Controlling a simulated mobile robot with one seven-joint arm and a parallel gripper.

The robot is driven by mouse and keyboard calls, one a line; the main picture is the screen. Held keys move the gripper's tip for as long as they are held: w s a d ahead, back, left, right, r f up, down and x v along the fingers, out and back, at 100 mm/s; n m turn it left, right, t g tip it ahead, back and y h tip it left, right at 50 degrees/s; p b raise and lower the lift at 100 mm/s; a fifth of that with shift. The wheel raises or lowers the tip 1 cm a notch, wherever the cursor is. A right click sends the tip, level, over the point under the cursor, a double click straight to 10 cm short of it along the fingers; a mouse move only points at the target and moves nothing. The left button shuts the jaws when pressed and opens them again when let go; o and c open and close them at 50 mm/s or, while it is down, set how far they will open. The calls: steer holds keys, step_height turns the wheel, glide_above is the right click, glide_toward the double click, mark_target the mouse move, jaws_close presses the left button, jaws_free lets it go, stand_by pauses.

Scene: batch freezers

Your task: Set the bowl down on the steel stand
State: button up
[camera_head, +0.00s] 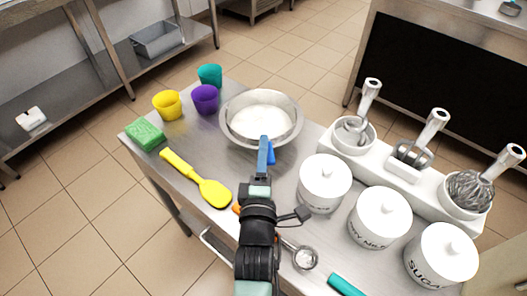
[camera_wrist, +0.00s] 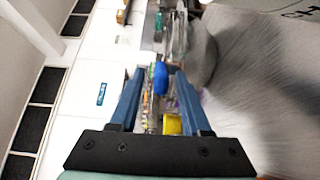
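The steel bowl (camera_head: 293,137) is round, with white contents, in the upper middle of the head view. It appears to rest on the steel-topped table (camera_head: 190,165); I cannot make out a separate stand under it. My gripper (camera_head: 266,150) is at the bowl's near rim, seen from above. In the wrist view, the two blue-grey fingers of my gripper (camera_wrist: 160,85) are apart. A bright blue piece (camera_wrist: 161,78) shows between the fingertips, with gaps on both sides. I cannot tell whether anything touches the bowl.
Yellow (camera_head: 167,105), purple (camera_head: 206,99) and teal (camera_head: 210,75) cups, a green sponge (camera_head: 145,134) and a yellow spatula (camera_head: 207,188) lie left. White canisters (camera_head: 325,184) and a white holder (camera_head: 405,180) with whisk tools stand right. A scoop (camera_head: 304,257) lies near.

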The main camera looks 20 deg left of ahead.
steer(key=shift+r, duration=0.15)
steer(key=v, duration=1.2)
